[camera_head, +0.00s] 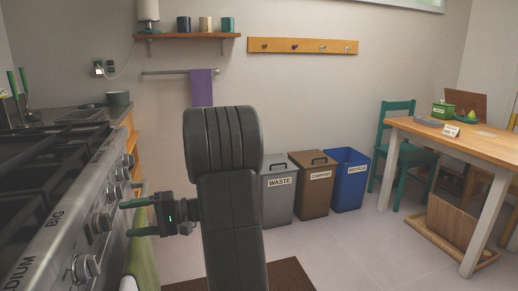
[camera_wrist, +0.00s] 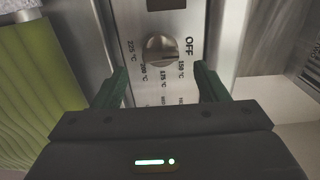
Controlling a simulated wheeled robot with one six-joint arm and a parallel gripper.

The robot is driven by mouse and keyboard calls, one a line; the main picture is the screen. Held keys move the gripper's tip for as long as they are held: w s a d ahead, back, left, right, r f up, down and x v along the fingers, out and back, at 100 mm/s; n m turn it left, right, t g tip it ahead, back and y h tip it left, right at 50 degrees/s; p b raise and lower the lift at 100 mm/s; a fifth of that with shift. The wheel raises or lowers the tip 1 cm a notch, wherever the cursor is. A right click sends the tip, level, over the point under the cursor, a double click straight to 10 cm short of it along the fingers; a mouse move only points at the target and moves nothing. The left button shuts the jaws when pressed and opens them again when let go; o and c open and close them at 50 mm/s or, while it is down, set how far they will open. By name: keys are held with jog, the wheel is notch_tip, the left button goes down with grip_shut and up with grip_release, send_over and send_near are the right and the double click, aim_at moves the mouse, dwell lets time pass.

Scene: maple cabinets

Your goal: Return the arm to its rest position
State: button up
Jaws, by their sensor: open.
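My gripper (camera_head: 134,217) is in front of the stove's control panel in the head view, its two green fingers pointing left toward the stove. In the wrist view my gripper (camera_wrist: 162,88) is open, with its fingers apart. Between and beyond them is a round metal oven knob (camera_wrist: 159,49), ringed by temperature marks and an OFF label. The fingers do not appear to close on the knob; whether they touch it cannot be told. My arm stands in the middle of the head view and hides part of the wall and floor.
The stove (camera_head: 60,200) with several knobs fills the left side. A green towel (camera_head: 143,255) hangs at its front. Waste (camera_head: 279,204), compost (camera_head: 311,200) and recycle (camera_head: 349,190) bins stand along the wall. A wooden table (camera_head: 455,137) and green chair (camera_head: 391,125) are at right.

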aim_at(110, 222)
jog(key=shift+m, duration=0.4)
jog(key=x, duration=0.5)
jog(key=shift+a+r+p, duration=0.1)
jog(key=shift+r+p, duration=0.2)
jog(key=shift+p, duration=0.05)
jog(key=shift+m+p, duration=0.3)
jog(key=shift+p, duration=0.15)
jog(key=m+p, duration=0.4)
jog(key=p, duration=0.2)
jog(key=m+p, duration=0.5)
jog(key=shift+p, duration=0.3)
jog(key=m+p, duration=0.6)
jog(key=p, duration=0.1)
jog(key=m+p, duration=0.3)
jog(key=p, duration=0.1)
jog(key=shift+f+m, duration=0.1)
jog(key=shift+m, duration=0.2)
jog(key=shift+f+m+p, duration=0.1)
jog(key=shift+m+p, duration=0.3)
jog(key=shift+p, duration=0.1)
